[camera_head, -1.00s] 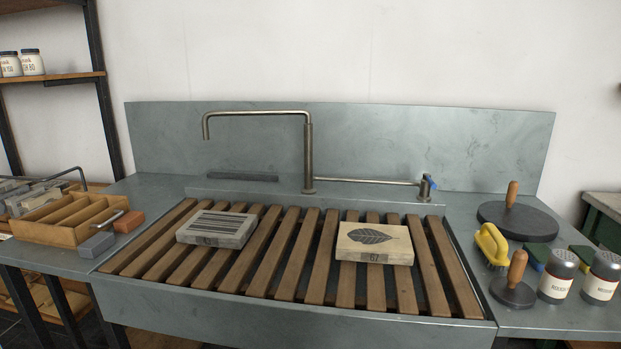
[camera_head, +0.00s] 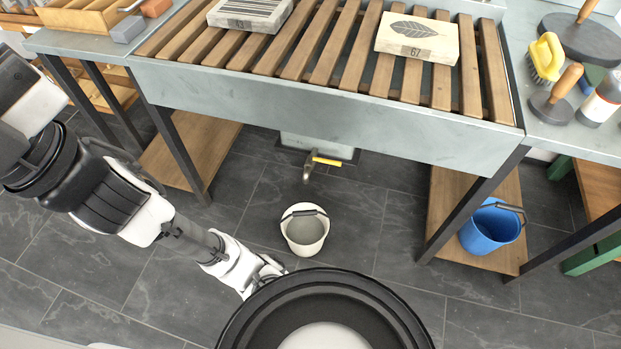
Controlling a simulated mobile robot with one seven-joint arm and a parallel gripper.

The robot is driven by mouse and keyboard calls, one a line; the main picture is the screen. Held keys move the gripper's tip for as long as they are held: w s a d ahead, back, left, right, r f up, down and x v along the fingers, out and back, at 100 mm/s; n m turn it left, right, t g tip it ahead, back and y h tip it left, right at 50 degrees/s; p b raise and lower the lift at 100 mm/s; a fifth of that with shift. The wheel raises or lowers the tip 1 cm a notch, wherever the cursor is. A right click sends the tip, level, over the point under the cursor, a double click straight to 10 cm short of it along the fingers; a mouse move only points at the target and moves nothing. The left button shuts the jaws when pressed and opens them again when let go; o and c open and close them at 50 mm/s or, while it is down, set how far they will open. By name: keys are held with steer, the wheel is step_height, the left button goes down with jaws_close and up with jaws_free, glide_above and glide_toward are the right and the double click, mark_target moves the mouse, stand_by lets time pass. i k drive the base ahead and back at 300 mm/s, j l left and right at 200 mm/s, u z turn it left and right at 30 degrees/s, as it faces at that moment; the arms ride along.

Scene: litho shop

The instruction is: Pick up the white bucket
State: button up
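The white bucket (camera_head: 305,230) stands upright on the dark tiled floor under the sink, with its dark handle across the top and something grey inside. A drain tap (camera_head: 309,170) with a yellow lever is just behind it. My gripper (camera_head: 272,268) is at the end of my arm, which reaches in from the left. It is a little to the left of and nearer than the bucket, and looks apart from it. The fingers are small and partly hidden by a round dark part in front, so their opening is unclear.
The sink front (camera_head: 320,115) overhangs the floor behind the bucket. A blue bucket (camera_head: 491,228) stands on a low wooden shelf (camera_head: 447,205) at the right. Another low shelf (camera_head: 190,150) and table legs stand at the left. Floor around the white bucket is clear.

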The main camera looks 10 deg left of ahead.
mark_target(305, 226)
steer(key=l+u, duration=0.15)
steer(key=u, duration=0.2)
steer(key=l+u, duration=0.15)
steer(key=u, duration=0.2)
steer(key=k+l+u, duration=0.2)
steer(key=l, duration=0.25)
steer(key=k+l+u, duration=0.25)
steer(key=l, duration=0.15)
steer(key=k+l, duration=0.25)
steer(key=l, duration=0.15)
steer(key=k+l, duration=0.2)
steer(key=l, duration=0.15)
steer(key=i+l+u, duration=0.2)
steer(key=i+l, duration=0.2)
steer(key=i, duration=0.25)
steer(key=i+l+u, duration=0.2)
steer(key=i+l, duration=0.3)
steer(key=i, duration=0.15)
